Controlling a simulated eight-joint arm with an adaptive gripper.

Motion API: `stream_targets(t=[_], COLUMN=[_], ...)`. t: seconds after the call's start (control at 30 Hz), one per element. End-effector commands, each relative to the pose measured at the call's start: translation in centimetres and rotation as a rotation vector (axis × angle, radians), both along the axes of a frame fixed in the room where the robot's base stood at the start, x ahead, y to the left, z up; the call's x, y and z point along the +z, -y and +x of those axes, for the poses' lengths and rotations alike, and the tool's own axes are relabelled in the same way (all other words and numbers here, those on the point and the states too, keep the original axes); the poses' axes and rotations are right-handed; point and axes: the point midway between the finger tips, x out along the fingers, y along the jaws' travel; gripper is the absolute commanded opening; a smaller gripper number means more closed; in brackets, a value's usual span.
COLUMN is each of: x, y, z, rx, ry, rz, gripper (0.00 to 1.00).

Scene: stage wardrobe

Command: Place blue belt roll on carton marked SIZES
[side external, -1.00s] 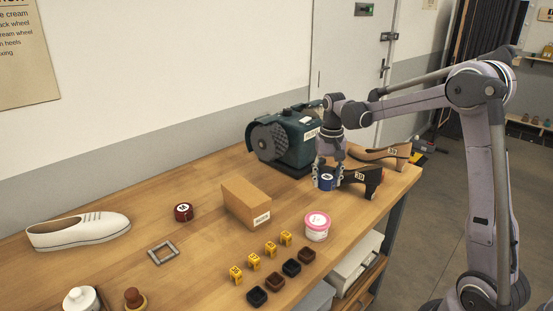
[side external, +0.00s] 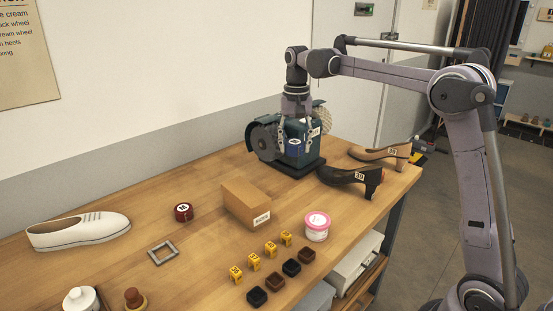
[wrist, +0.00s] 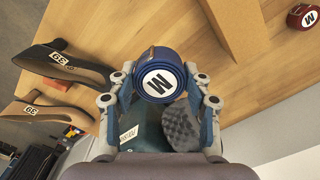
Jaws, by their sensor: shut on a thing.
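The blue belt roll (side external: 294,149) is held between the fingers of my gripper (side external: 296,132), raised in front of the grinding machine in the side view. A brown carton (side external: 238,202) stands on the bench to the left of and nearer than my gripper. Part of the carton (wrist: 232,35) shows at the top of the wrist view.
The green grinder (side external: 268,140) stands right behind the roll. A black shoe (side external: 345,174) and a tan shoe (side external: 385,152) are to the right. A pink-lidded tub (side external: 317,226), several yellow tags and small dark trays lie in front. A red roll (side external: 184,212) is left of the carton.

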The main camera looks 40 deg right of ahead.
Motion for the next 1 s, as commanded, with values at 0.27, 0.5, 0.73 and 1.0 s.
stream_targets(t=[0.27, 0.5, 0.73, 1.0], x=[0.6, -2.1, -4.7, -6.0], y=[-3.6, -7.6, -11.1, -12.7], z=[1.9, 4.2, 6.3, 7.2], rx=[-0.009, -0.007, -0.008, -0.011], ry=[-0.001, -0.001, -0.001, -0.001], rz=[-0.001, -0.001, -0.001, -0.001], gripper=[0.15, 0.15, 0.15, 0.15])
